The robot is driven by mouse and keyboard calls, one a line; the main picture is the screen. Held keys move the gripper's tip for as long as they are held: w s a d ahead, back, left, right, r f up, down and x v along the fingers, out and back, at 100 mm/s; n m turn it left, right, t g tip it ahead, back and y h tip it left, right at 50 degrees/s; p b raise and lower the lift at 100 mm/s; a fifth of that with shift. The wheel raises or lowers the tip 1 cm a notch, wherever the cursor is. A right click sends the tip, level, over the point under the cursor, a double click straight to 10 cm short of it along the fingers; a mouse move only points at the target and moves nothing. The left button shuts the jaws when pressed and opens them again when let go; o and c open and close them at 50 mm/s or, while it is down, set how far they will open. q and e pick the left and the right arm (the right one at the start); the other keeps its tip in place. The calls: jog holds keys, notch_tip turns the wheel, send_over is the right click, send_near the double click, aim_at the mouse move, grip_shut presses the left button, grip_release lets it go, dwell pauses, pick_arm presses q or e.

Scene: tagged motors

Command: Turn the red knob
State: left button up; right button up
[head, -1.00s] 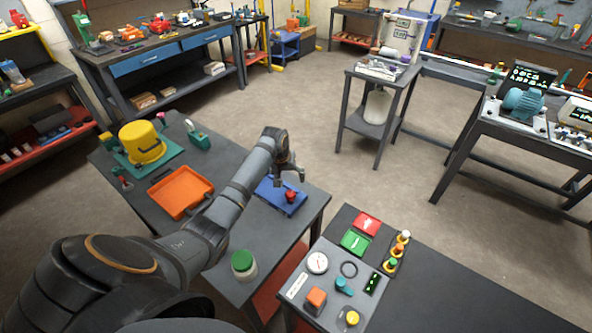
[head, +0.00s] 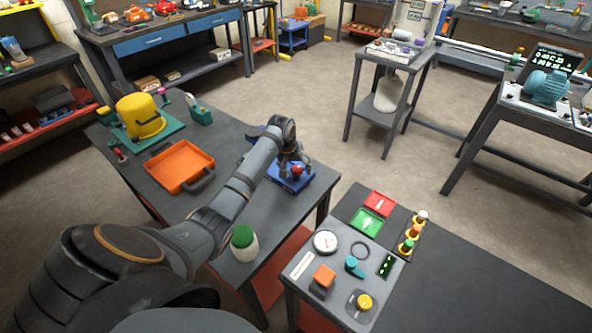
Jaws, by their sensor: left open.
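The red knob (head: 297,170) sits on a blue base plate (head: 288,187) near the right edge of the grey table. My left gripper (head: 295,168) is open, low over the blue base, with its fingers close around or beside the red knob. I cannot tell whether they touch it. The gripper and wrist hide part of the base. My right gripper is out of view.
An orange tray (head: 180,167), a yellow dome (head: 139,116) on a green plate and a green-capped jar (head: 244,242) stand on the same table. A control panel (head: 342,268) with an orange block, teal knob and yellow knob is at lower right.

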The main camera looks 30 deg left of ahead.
pick_arm(q)
jog(key=shift+r, duration=0.1)
jog(key=shift+c, duration=1.2)
jog(key=c, duration=0.8)
jog(key=shift+r+p, duration=0.15)
jog(key=shift+p, duration=0.25)
jog(key=n+p, duration=0.2)
jog(key=n+y+p, duration=0.1)
jog(key=n+p, duration=0.1)
jog(key=n+y+p, duration=0.1)
jog(key=n+p, duration=0.1)
jog(key=n, duration=0.1)
jog(key=shift+d+r, duration=0.2)
jog(key=shift+d, duration=0.05)
jog(key=shift+w+f+n+g+p, duration=0.15)
jog(key=shift+n+g+p, duration=0.25)
jog(key=shift+n, duration=0.6)
jog(key=shift+f+n+y, duration=0.1)
jog(key=shift+n+y, duration=0.3)
jog(key=shift+n, duration=0.7)
jog(key=n, duration=0.1)
jog(key=n+g, duration=0.1)
jog(key=n, duration=0.1)
jog(key=shift+w+f+y+b, duration=0.1)
jog(key=shift+f+y+b, duration=0.1)
jog(key=shift+y+b, duration=0.15)
jog(key=shift+r+n, duration=0.1)
jog(key=shift+n, duration=0.3)
jog(key=o, duration=1)
jog(key=shift+o, duration=0.2)
